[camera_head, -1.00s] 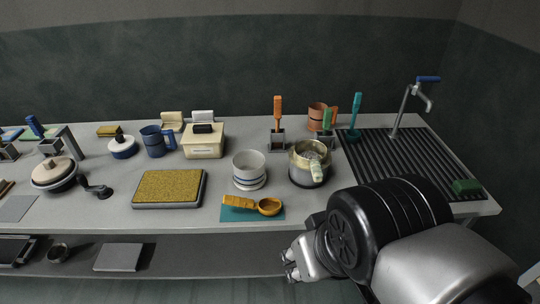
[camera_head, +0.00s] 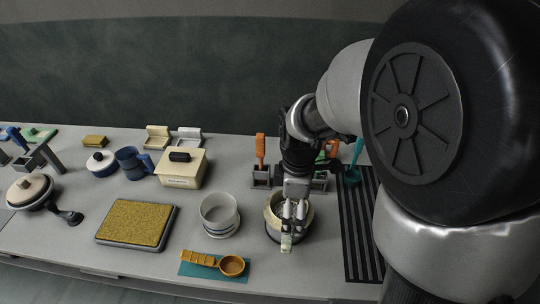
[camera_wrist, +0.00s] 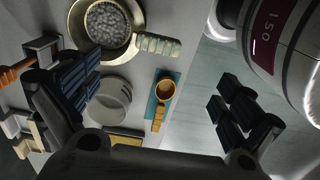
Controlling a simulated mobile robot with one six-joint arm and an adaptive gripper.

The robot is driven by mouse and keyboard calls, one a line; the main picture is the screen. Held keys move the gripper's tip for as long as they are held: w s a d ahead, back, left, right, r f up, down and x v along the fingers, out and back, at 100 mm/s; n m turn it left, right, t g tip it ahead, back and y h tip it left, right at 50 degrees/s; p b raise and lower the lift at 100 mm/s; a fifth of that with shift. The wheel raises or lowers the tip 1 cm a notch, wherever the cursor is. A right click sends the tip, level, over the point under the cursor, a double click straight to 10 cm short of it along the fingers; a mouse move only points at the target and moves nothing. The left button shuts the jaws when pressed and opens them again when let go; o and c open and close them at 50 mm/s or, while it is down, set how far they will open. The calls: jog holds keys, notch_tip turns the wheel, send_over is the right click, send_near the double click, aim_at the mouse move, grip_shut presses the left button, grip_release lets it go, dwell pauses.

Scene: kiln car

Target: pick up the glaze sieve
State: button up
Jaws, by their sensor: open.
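The glaze sieve (camera_head: 273,203), a round pan with a cream-gold rim and a wrapped handle (camera_head: 286,243), sits on the worktop right of a white cup. In the wrist view the sieve (camera_wrist: 77,35) is at the top left, with a grey pebbly-looking middle and its pale green and cream handle (camera_wrist: 158,44) pointing right. My gripper (camera_head: 294,211) is above the sieve in the head view and hides part of it. In the wrist view its dark fingers are wide apart with nothing between them (camera_wrist: 150,108), and the handle lies above that gap.
The white cup (camera_head: 219,214) stands close left of the sieve. An orange scoop (camera_head: 231,266) lies on a teal mat (camera_head: 241,275) in front. A slatted drain (camera_head: 357,235) is to the right. An orange-handled tool (camera_head: 260,150) stands behind. A yellow sponge tray (camera_head: 137,222) is farther left.

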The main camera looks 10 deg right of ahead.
notch_tip(320, 180, down, 9)
jog(key=b, duration=0.2)
jog(key=shift+w+d+f+b, duration=0.1)
jog(key=shift+b, duration=0.25)
jog(key=shift+w+a+f+b, duration=0.1)
jog(key=shift+f+b, duration=0.3)
jog(key=shift+f, duration=0.5)
jog(key=shift+w+a+f+b, duration=0.15)
jog(key=shift+f+b, duration=0.3)
jog(key=shift+f, duration=0.4)
jog(key=shift+w+a+f+b, duration=0.1)
jog(key=shift+f+b, duration=0.3)
jog(key=shift+f, duration=0.5)
